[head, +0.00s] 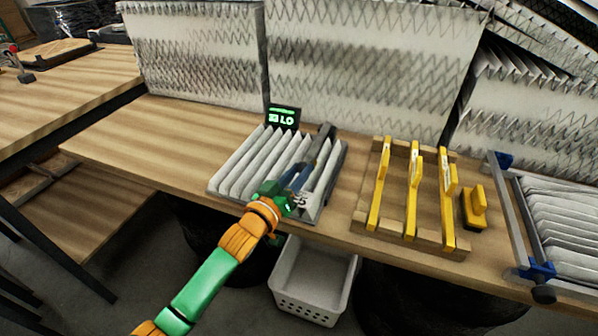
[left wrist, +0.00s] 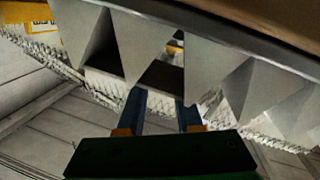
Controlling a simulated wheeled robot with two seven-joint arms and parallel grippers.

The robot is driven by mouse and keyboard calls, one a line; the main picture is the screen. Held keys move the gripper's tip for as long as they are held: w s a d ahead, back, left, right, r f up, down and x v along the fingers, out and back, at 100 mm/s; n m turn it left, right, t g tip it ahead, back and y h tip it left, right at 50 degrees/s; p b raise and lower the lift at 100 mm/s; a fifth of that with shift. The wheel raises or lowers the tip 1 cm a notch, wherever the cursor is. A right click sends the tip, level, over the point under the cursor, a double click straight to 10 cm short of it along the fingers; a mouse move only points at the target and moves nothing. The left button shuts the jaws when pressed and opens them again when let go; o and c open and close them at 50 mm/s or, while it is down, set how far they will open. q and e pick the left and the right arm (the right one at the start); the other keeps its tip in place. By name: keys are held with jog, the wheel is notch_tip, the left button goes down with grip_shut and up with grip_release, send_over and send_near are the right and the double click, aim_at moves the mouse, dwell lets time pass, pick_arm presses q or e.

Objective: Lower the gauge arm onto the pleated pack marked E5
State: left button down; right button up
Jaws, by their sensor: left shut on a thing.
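The white pleated pack (head: 247,168) lies in a grey frame on the bench, with an E5 mark (head: 300,201) at its front right corner. A dark grey gauge arm (head: 319,146) slants over its right part from the back edge. A small black display (head: 283,117) behind the pack shows green "LO". My left gripper (head: 294,180) is over the front right of the pack, its blue fingers shut at the near end of the gauge arm. In the left wrist view, the fingers (left wrist: 162,110) are close to the pleats. I cannot tell whether the arm touches the pack. My right gripper is not in view.
Another pleated pack (head: 570,225) with a blue-ended metal bar is far right. A white bin (head: 312,283) is below the bench edge. The bench's left is clear.

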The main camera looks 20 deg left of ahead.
pick_arm(q)
jog(key=r+p, duration=0.2)
jog(key=w+r+p, duration=0.1)
jog(key=r+p, duration=0.4)
jog(key=r, duration=0.1)
jog(key=shift+w+r+p, duration=0.2)
jog(key=shift+w+p, duration=0.15)
jog(key=shift+w+r, duration=0.15)
jog(key=shift+w, duration=0.05)
jog(key=c, duration=0.6)
grip_release()
jog(key=shift+s, duration=0.25)
jog(key=s, duration=0.3)
jog(key=s+a+b, duration=0.1)
jog(key=s, duration=0.2)
jog(key=shift+s+a, duration=0.2)
jog(key=shift+s, duration=0.15)
